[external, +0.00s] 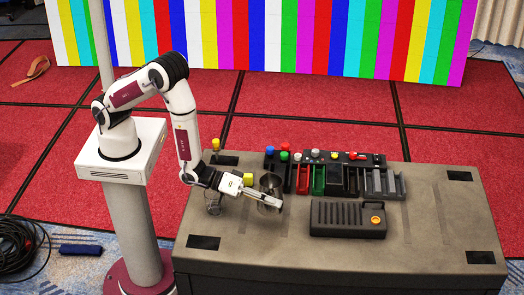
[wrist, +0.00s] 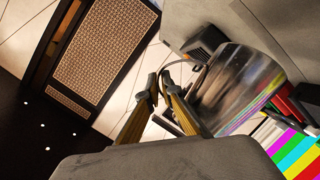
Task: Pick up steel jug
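The steel jug (external: 269,184) is a shiny metal vessel near the middle-left of the grey table. It also fills the upper right of the wrist view (wrist: 238,88), where a thin curved handle reaches from it toward the fingertips. My gripper (external: 279,202) is at the near side of the jug in the external view and hides part of its lower body. In the wrist view its two fingers (wrist: 160,80) lean together with a narrow gap at the tips, beside the jug. I cannot tell whether they touch the handle.
A dark grey box with an orange knob (external: 347,218) is to the right. The table's front right is clear.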

